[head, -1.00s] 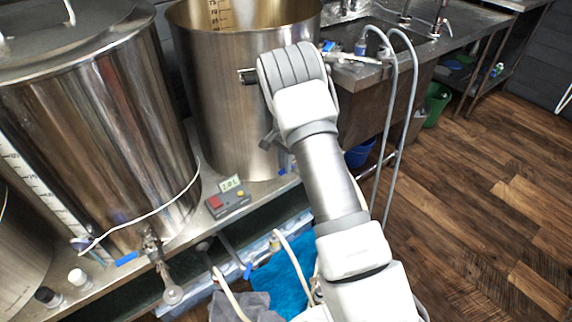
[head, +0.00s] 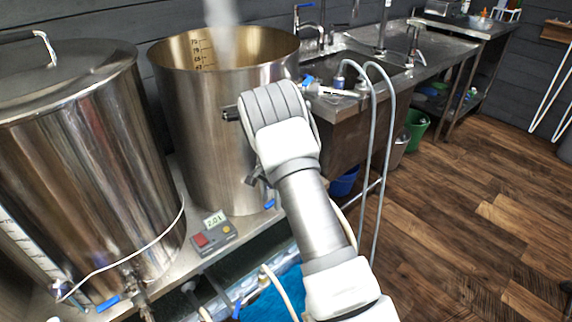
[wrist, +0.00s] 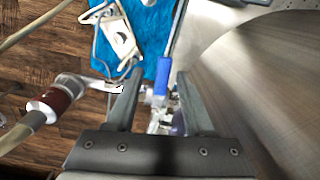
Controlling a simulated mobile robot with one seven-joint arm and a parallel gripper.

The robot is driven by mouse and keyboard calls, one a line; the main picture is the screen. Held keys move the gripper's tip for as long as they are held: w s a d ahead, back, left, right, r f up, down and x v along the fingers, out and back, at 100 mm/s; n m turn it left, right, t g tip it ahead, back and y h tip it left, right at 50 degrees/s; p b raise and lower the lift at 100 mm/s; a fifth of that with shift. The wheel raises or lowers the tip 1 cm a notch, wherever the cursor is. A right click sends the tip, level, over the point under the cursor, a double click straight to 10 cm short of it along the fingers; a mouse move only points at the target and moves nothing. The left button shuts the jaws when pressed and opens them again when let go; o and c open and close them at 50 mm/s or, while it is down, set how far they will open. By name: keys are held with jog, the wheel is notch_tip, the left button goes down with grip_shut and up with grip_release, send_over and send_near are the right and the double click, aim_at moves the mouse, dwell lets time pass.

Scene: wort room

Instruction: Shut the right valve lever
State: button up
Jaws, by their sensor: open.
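The right valve lever is a blue handle (wrist: 162,78) in the wrist view, seen between my open fingers, beside the large steel pot wall. In the head view its blue end (head: 270,204) shows low at the front of the right open pot (head: 185,130). My gripper (wrist: 159,73) is open, with a finger on each side of the lever in the picture; I see no clear contact. Its depth to the lever is hard to tell. In the head view my arm hides most of the valve and gripper. Another blue lever (head: 108,303) is on the left lidded pot (head: 85,165).
A controller box (head: 214,235) with a display sits on the bench between the pots. Grey hoses (head: 375,150) hang at the right, near the sink. In the wrist view a hose with a brown fitting (wrist: 52,100) lies left of my fingers, and a blue cloth (wrist: 145,30) lies beyond.

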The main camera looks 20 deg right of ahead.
jog(key=s+d+n+b, duration=0.1)
jog(key=d+n+b, duration=0.1)
jog(key=n, duration=0.3)
jog(key=d+n+b, duration=0.3)
jog(key=n, duration=0.2)
jog(key=s+d+n+b, duration=0.1)
jog(key=d+n+b, duration=0.2)
jog(key=n, duration=0.3)
jog(key=shift+s+d+f, duration=0.15)
jog(key=shift+s+d, duration=0.15)
jog(key=s+r+p, duration=0.2)
jog(key=r+p, duration=0.1)
jog(key=r, duration=0.6)
jog(key=s+a+r+p, duration=0.1)
jog(key=s+r+p, duration=0.1)
jog(key=r, duration=0.8)
jog(key=s+r+m+t+p, duration=0.1)
jog(key=r+p, duration=0.3)
jog(key=r, duration=0.6)
jog(key=shift+s+a+r+p, duration=0.25)
jog(key=shift+s+a+p, duration=0.15)
jog(key=shift+s, duration=0.25)
